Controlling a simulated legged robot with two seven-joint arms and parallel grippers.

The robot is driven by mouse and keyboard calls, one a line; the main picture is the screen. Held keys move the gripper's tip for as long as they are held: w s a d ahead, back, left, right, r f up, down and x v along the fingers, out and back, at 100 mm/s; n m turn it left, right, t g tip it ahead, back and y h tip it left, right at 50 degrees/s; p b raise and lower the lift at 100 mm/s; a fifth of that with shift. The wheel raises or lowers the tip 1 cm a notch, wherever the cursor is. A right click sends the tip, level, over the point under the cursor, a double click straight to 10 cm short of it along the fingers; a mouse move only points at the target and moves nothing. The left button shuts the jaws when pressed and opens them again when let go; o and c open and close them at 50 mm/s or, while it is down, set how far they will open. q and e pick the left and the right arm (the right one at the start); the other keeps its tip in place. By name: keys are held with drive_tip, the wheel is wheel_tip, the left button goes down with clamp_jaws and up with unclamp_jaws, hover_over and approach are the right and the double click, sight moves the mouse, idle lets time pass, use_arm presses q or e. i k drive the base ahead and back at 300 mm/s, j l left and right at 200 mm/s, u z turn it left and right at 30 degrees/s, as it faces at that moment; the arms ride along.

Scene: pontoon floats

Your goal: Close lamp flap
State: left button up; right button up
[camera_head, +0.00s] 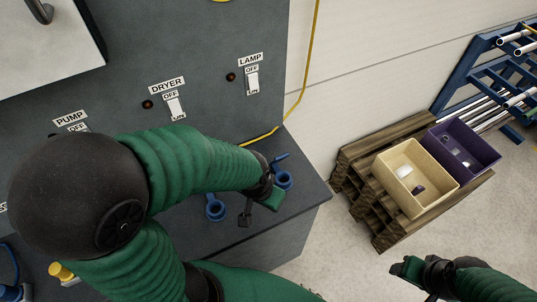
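The LAMP label and its white switch (252,80) are on the upright grey panel. Below them, on the ledge, is a blue round socket fitting (284,181). A small blue flap piece (281,157) sticks up at its back edge and looks raised. My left gripper (260,206) is just left of and in front of this fitting, with its fingers apart and nothing seen between them. Whether a finger touches the fitting cannot be told. My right gripper (409,269) is at the lower right, over the floor, away from the panel; its finger gap is unclear.
Another blue fitting (214,208) sits on the ledge left of my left gripper. DRYER (175,107) and PUMP switches are farther left. A yellow cable (297,98) runs down the panel edge. Cream (444,191) and purple (489,159) crates sit on pallets at the right.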

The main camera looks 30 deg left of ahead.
sight(279, 159)
drive_tip(key=k+j+u, duration=0.1)
drive_tip(key=u, duration=0.75)
drive_tip(key=l+u, duration=0.1)
drive_tip(key=u, duration=0.2)
drive_tip(key=i, duration=0.05)
